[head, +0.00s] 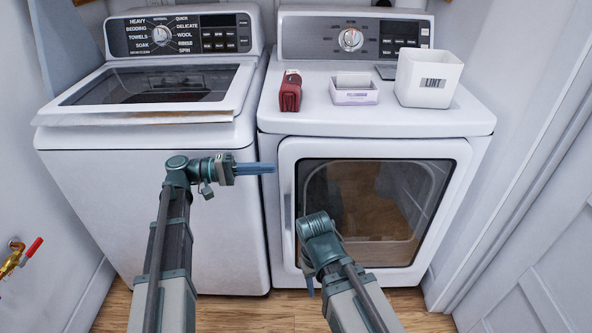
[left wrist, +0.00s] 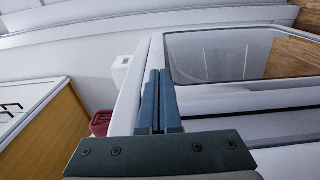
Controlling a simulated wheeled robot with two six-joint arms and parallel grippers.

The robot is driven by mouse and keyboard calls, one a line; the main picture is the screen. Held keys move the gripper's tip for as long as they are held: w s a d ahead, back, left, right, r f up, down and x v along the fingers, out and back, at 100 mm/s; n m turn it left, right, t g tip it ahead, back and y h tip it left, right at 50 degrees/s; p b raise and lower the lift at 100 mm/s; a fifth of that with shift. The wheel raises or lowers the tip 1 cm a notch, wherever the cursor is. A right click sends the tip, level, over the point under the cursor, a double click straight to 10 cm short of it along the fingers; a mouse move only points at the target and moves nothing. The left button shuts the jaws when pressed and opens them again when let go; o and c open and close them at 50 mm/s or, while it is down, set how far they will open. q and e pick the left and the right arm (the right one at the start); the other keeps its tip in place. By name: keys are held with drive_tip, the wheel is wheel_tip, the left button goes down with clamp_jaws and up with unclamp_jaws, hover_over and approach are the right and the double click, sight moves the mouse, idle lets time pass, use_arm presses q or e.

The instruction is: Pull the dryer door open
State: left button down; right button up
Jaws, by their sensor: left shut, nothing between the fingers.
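The dryer (head: 380,122) is the right-hand white machine. Its front door (head: 455,152) has a large dark window and looks shut. A pale upright handle (head: 287,195) runs along the door's left side. My left gripper (head: 273,168) is shut and empty, its blue fingers pointing right, with the tips close to the door's upper left edge by the handle. In the left wrist view the shut fingers (left wrist: 157,75) lie beside a white strip, with the door window (left wrist: 215,55) to the right; contact cannot be told. My right gripper (head: 309,280) is mostly hidden behind its own wrist, low before the door.
The washer (head: 140,200) stands left of the dryer. A dark red item (head: 290,92), a small white box (head: 353,95) and a white lint bin (head: 430,78) sit on the dryer top. Walls flank both machines. A red-handled tap (head: 25,255) is at left.

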sight(304, 167)
use_arm(q)
drive_tip(key=s+d, duration=0.3)
drive_tip(key=d, duration=0.8)
drive_tip(key=shift+s, duration=0.15)
drive_tip(key=shift+s+d, duration=0.1)
idle(0.4)
idle(1.2)
